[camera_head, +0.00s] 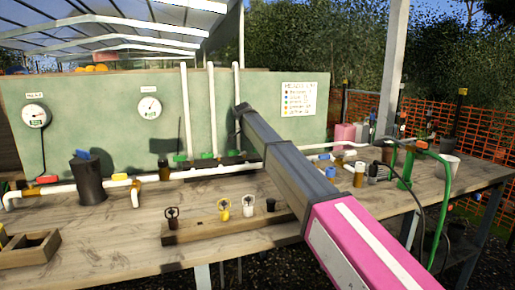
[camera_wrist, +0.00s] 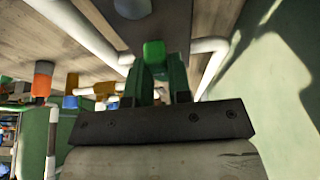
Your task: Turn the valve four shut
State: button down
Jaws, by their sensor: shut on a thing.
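In the wrist view my gripper (camera_wrist: 156,66) is shut on a bright green valve handle (camera_wrist: 154,51), which sits between its two fingers. White pipe (camera_wrist: 207,45) runs beside the handle. In the head view several green handles (camera_head: 207,155) show at the feet of upright white pipes, on a dark strip (camera_head: 205,171) at the back of the bench. My arm crosses that view and hides part of the row; my gripper is not visible there. I cannot read which valve is number four.
A green panel (camera_head: 110,95) with two gauges and a legend sign (camera_head: 298,98) stands behind the pipes. A dark cylinder (camera_head: 88,180) stands left on the bench. A wooden rack (camera_head: 220,224) with small fittings lies in front.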

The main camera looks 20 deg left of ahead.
jog(key=c, duration=1)
grip_release()
jog(key=shift+c, duration=0.2)
jog(key=shift+r, duration=0.1)
jog(key=v, duration=1)
jog(key=shift+r, duration=0.3)
jog(key=shift+a, duration=0.1)
